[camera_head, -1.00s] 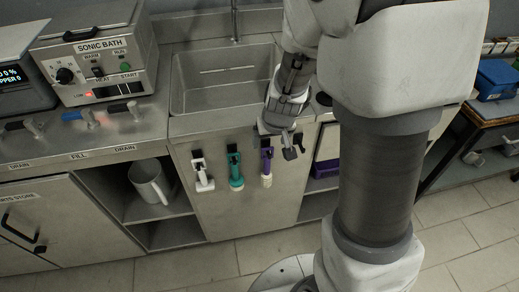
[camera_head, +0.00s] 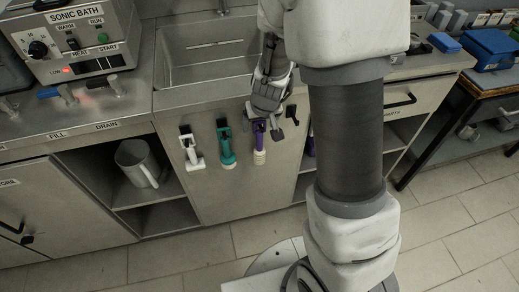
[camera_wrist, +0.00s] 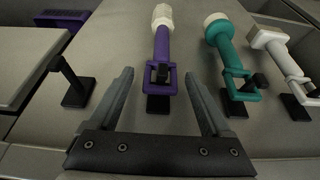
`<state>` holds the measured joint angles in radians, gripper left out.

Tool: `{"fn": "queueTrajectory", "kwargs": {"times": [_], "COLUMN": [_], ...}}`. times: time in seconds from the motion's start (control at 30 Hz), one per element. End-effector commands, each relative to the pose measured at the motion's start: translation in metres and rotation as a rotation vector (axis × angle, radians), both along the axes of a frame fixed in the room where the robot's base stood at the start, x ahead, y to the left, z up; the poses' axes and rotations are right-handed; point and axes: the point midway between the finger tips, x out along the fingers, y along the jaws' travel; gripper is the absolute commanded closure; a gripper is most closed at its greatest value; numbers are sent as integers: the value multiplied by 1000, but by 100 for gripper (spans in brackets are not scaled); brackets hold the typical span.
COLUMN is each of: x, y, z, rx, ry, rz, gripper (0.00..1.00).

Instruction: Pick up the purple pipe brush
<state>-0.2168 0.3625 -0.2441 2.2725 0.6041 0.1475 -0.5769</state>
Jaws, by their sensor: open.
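The purple pipe brush (camera_head: 259,141) hangs by its looped handle from a black hook on the cabinet front below the sink, its pale head (camera_head: 259,157) pointing down. In the wrist view the purple brush (camera_wrist: 162,48) lies between and beyond the fingertips, its square loop around a black hook (camera_wrist: 158,100). My gripper (camera_wrist: 162,85) is open, one finger to each side of the loop, and holds nothing. In the head view my gripper (camera_head: 273,118) is at the top of the brush and partly covers it.
A teal brush (camera_head: 226,146) and a white brush (camera_head: 190,149) hang to the left of the purple one. An empty black hook (camera_wrist: 77,88) is on its other side. The sink (camera_head: 207,58) is above. A metal jug (camera_head: 137,163) stands on the open shelf.

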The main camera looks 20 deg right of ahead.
Motion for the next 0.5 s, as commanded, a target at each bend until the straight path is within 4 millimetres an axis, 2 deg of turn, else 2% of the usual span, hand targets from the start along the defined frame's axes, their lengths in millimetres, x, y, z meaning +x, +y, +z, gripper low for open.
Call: {"fn": "queueTrajectory", "kwargs": {"times": [0.07,0.5], "x": [0,0], "y": [0,0], "z": [0,0], "rx": [0,0], "ry": [0,1], "rz": [0,0], "gripper": [21,100]}}
